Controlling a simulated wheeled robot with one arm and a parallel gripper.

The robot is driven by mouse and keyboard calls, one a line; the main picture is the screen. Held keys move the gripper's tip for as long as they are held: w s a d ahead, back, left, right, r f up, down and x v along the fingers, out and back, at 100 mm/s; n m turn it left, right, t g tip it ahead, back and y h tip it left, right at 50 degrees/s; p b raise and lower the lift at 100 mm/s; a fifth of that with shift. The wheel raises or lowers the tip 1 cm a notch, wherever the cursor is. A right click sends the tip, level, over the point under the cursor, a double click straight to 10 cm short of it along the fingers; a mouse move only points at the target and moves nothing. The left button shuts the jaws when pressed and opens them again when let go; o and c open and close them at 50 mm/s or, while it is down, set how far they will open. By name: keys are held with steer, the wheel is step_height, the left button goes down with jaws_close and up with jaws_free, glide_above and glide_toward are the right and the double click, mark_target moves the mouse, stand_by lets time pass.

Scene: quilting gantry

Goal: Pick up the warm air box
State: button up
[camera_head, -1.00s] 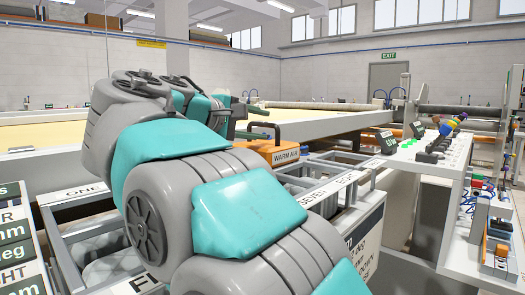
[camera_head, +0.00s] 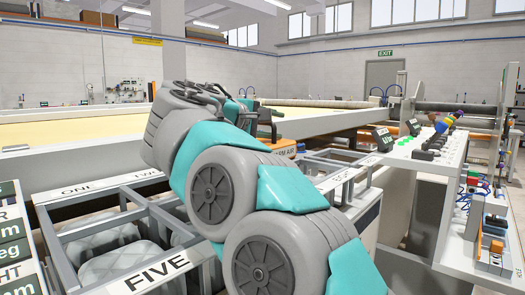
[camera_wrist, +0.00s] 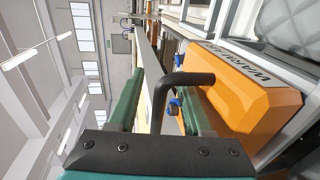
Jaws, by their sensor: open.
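The warm air box (camera_wrist: 245,98) is orange with dark lettering and fills the right of the wrist view. Its black bent handle (camera_wrist: 183,80) reaches out to the left, and part of it appears between my green fingers. Whether a finger touches the handle, I cannot tell. My arm hides most of the gripper in the head view.
A grey frame rack with labelled bays (camera_head: 155,272) lies under my arm and holds grey bundles. A long pale quilting table (camera_head: 90,150) runs behind the box. A white control console (camera_head: 420,160) with buttons stands at the right.

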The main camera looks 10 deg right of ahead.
jaws_close()
stand_by(1.3)
